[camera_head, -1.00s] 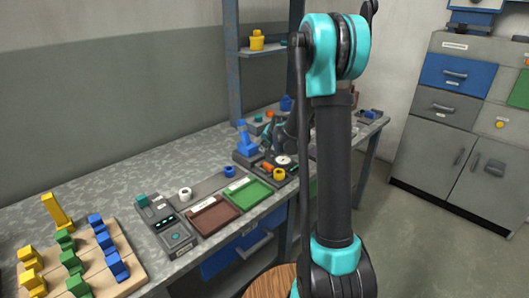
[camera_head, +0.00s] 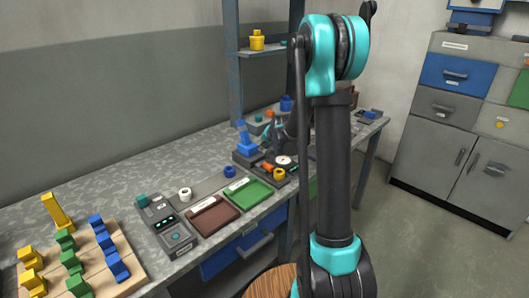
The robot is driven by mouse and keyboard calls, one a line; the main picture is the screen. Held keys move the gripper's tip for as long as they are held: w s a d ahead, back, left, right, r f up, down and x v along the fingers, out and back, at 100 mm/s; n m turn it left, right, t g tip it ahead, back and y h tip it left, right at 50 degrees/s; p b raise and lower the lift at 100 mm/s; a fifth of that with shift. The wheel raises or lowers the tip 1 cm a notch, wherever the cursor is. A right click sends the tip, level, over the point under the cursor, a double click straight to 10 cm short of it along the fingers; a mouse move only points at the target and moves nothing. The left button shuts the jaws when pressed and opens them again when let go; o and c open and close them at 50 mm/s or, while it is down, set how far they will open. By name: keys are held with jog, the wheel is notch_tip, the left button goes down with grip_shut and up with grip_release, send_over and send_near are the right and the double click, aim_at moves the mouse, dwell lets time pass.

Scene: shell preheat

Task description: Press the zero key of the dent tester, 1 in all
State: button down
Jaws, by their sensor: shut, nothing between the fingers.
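A dark grey instrument (camera_head: 172,226) with a small lit display and a round key stands on the bench at lower left. A second dark unit (camera_head: 284,160) with a white dial and orange and yellow parts stands farther back, beside a blue upright piece (camera_head: 246,138). I cannot tell for certain from the picture which is the dent tester, and no zero key can be read. My gripper (camera_head: 270,143) is small and dark near the dial unit, shut and empty. My arm hides part of it, and I cannot tell whether it touches anything.
Between the instruments lie a brown tray (camera_head: 214,218) and a green tray (camera_head: 248,194). A white ring (camera_head: 185,194) and a blue ring (camera_head: 229,171) lie behind them. A wooden board (camera_head: 128,284) with several coloured blocks is at lower left. The bench's back left is clear.

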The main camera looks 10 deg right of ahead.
jog(key=shift+f, duration=0.65)
dwell(0.7)
jog(key=shift+r, duration=0.85)
jog(key=shift+r, duration=2.55)
